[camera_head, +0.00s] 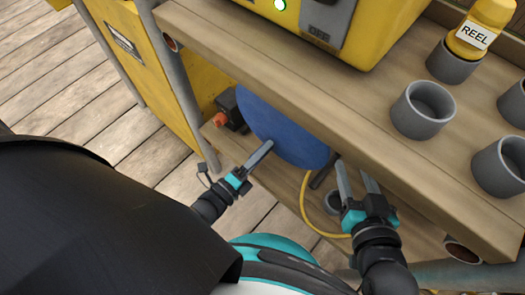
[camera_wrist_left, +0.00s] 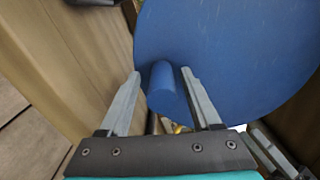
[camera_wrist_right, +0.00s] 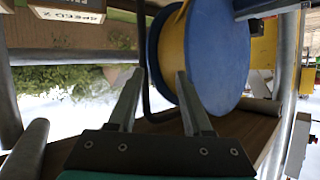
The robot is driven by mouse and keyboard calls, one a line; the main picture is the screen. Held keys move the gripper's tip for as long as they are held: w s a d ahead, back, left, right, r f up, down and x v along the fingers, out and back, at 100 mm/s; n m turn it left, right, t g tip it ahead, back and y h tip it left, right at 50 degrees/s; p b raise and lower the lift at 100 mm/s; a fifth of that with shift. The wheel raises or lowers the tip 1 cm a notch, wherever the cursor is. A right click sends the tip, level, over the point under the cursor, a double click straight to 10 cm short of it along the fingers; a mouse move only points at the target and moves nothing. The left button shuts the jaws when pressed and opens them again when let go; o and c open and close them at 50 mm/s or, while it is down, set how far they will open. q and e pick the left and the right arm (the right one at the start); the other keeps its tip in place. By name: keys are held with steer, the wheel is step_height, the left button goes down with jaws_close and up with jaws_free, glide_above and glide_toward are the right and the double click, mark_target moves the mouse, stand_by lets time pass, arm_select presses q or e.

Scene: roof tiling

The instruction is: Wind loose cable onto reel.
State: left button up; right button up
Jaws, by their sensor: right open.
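The blue reel (camera_head: 285,128) stands upright on the lower shelf, partly hidden by the upper shelf. A yellow cable (camera_head: 304,208) curves down from it and passes behind my right gripper. My left gripper (camera_head: 268,145) is at the reel's near face. In the left wrist view the left gripper (camera_wrist_left: 162,72) is open, its fingers on either side of a short blue handle (camera_wrist_left: 162,88) on the reel. My right gripper (camera_head: 354,168) is open beside the reel's right edge. In the right wrist view its fingers (camera_wrist_right: 160,75) point at the reel's blue flange (camera_wrist_right: 212,62) and yellow winding (camera_wrist_right: 172,50).
The upper shelf (camera_head: 250,60) overhangs the reel and carries a yellow machine (camera_head: 350,25), several grey cups (camera_head: 422,110) and a yellow piece labelled REEL (camera_head: 476,36). A metal post (camera_head: 177,80) stands left. A dark box (camera_head: 228,105) with an orange part sits behind.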

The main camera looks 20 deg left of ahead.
stand_by(0.4)
arm_select(q)
steer(key=shift+s+a, duration=0.15)
steer(key=shift+s, duration=0.4)
steer(key=p+v, duration=0.2)
steer(key=v, duration=1.2)
arm_select(e)
steer(key=d+g, duration=0.1)
steer(key=s+d+g+h, duration=0.1)
steer(key=d, duration=0.1)
steer(key=d+f+g+h, duration=0.1)
steer(key=g, duration=0.1)
steer(key=shift+s+d+f, duration=0.1)
steer(key=shift+s+d, duration=0.1)
steer(key=shift+s, duration=0.15)
arm_select(q)
steer(key=shift+r, duration=0.1)
